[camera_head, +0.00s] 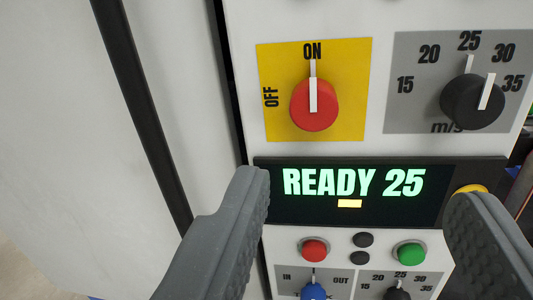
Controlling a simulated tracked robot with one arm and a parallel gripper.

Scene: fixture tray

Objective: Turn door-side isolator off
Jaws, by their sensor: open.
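The isolator is a red rotary knob (314,106) with a white pointer, on a yellow plate (350,65) marked OFF at the left and ON at the top. Its pointer stands upright at ON. It is on the panel's upper left, beside the panel's left edge. My gripper (355,205) is open and empty, its two grey fingers spread wide in the lower part of the view. The fingertips show below the knob, in front of the display; neither appears to touch the knob.
A black display (268,205) reads READY 25. A black speed knob (472,102) on a grey plate is to the right. Below are a red button (314,250), a green button (411,253) and a blue knob (314,291). A plain white surface (70,110) fills the left.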

